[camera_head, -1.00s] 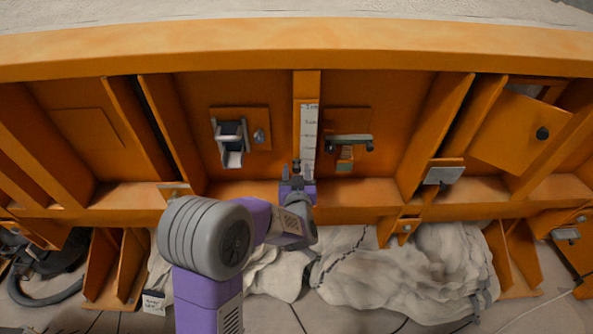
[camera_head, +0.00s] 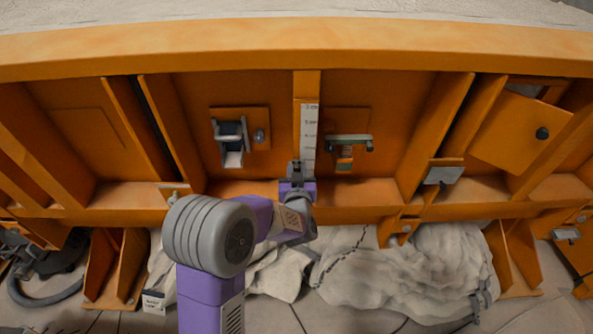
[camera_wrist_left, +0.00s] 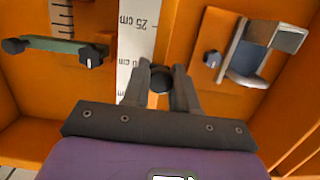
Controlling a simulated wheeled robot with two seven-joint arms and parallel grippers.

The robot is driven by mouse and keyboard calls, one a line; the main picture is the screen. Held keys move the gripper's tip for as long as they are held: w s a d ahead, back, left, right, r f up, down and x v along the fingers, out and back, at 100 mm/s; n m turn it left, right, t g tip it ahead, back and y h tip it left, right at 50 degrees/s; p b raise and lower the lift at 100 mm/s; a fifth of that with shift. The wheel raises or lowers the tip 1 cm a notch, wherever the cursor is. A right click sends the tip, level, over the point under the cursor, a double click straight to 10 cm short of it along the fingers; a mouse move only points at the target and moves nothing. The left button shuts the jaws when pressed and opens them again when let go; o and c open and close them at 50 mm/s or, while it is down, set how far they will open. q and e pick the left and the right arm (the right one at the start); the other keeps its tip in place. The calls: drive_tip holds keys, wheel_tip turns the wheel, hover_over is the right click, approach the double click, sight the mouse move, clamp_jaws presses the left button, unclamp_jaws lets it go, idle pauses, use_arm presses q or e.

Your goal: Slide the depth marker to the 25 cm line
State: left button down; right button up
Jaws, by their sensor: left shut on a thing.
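The depth scale (camera_head: 309,138) is a white strip on an orange post; it also shows in the wrist view (camera_wrist_left: 133,45), with a "25 cm" label near its top. The depth marker's dark round knob (camera_wrist_left: 161,78) sits between the fingers of my left gripper (camera_wrist_left: 161,88), beside the strip and below the 25 cm label in that picture. The left gripper (camera_head: 295,170) is shut on the knob at the strip's lower end in the head view. Its fingers hide the marker there. My right gripper is out of view.
A grey latch handle (camera_head: 230,142) is left of the post and a bar handle with a knob (camera_head: 349,137) is right of it, both close by. Orange ribs (camera_head: 176,130) stand out on either side. White sacks (camera_head: 400,275) lie below the ledge.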

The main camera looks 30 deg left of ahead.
use_arm(q)
drive_tip(key=f+b, duration=0.2)
drive_tip(key=f, duration=0.1)
drive_tip(key=f+b, duration=0.1)
drive_tip(key=b, duration=0.1)
drive_tip(key=shift+w+a+f, duration=0.25)
drive_tip(key=shift+w+f, duration=0.05)
drive_tip(key=shift+f, duration=0.05)
drive_tip(key=c, duration=0.9)
unclamp_jaws()
drive_tip(key=shift+c, duration=0.2)
drive_tip(key=v, duration=0.7)
drive_tip(key=shift+s+d, duration=0.2)
drive_tip(key=shift+s, duration=0.05)
